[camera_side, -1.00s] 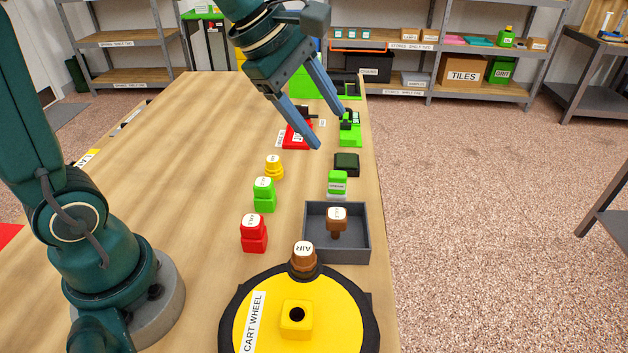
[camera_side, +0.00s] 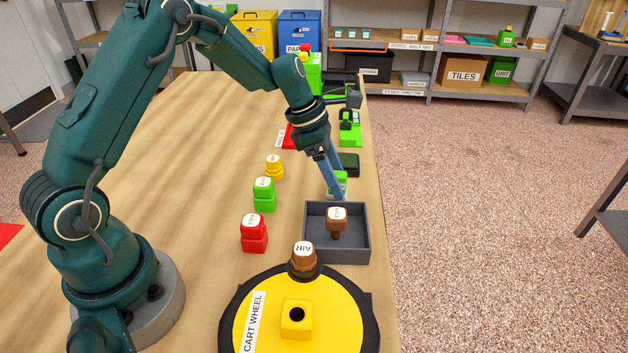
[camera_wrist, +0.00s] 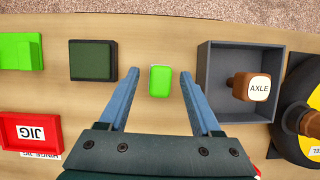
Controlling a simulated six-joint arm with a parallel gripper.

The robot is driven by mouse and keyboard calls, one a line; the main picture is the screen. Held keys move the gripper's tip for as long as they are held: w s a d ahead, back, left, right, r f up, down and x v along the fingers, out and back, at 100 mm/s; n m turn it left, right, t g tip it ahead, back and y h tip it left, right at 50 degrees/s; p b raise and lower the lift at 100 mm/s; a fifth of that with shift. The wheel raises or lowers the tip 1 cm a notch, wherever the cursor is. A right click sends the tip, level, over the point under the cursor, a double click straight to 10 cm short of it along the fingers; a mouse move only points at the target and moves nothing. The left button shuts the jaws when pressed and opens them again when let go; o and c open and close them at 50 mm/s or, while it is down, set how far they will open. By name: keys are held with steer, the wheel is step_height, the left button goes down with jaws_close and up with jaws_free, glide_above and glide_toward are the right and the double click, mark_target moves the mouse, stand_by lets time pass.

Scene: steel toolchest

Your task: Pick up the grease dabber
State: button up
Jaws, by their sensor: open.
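A small green block with a pale label, likely the grease dabber (camera_side: 342,178), stands on the bench just behind the grey tray; its label is too small to read now. In the wrist view the green dabber (camera_wrist: 160,82) sits between my two fingers, with bare bench showing on both sides of it. My gripper (camera_side: 335,190) points down at it and partly hides it in the side view. The gripper (camera_wrist: 160,78) is open, and neither finger visibly touches the dabber.
The grey tray (camera_side: 308,235) holds a brown AXLE piece (camera_side: 336,220) close to my fingers. A dark green block (camera_wrist: 92,60) is on the other side. The yellow cart wheel (camera_side: 262,310) is in front. Red (camera_side: 254,235) and green (camera_side: 264,195) pieces stand left.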

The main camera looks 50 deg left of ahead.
mark_target(344, 173)
steer(key=shift+w+d+f, duration=0.1)
steer(key=shift+d+f, duration=0.05)
steer(key=shift+f, duration=0.25)
jaws_close()
steer(key=shift+r, duration=0.15)
steer(key=r, duration=0.4)
steer(key=shift+a+r, duration=0.2)
steer(key=s+a+r, duration=0.5)
steer(key=a+r, duration=0.1)
steer(key=a, duration=0.4)
steer(key=shift+s+r, duration=0.2)
steer(key=shift+s, duration=0.05)
